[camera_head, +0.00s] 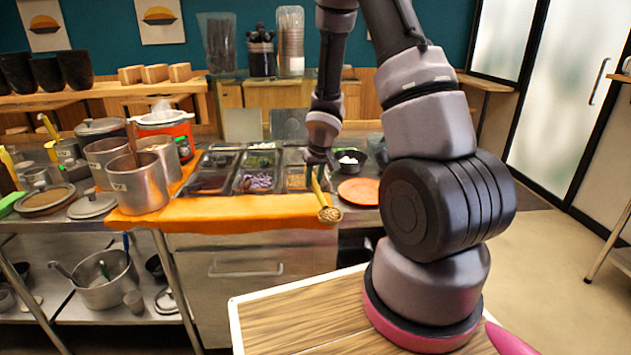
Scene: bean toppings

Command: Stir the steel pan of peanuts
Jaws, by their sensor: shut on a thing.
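My gripper (320,168) is shut on the yellow handle of a spoon (318,190), in front of the counter's edge. The spoon hangs down at a slant, and its round bowl (330,215) holds a tan, grainy heap. The spoon's bowl is over no pan; it hangs before the counter front. Steel pans with toppings sit behind and left of it: a dark one (206,192), one with purple pieces (240,190) and one (285,185) partly behind my gripper. I cannot tell for sure which pan holds the peanuts.
An orange cloth (240,212) covers the counter's front edge. Tall steel pots (138,190) and an orange cooker (180,127) stand left. An orange disc (358,190) and a black bowl of white pieces (350,160) lie right. Open floor (545,270) is on the right.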

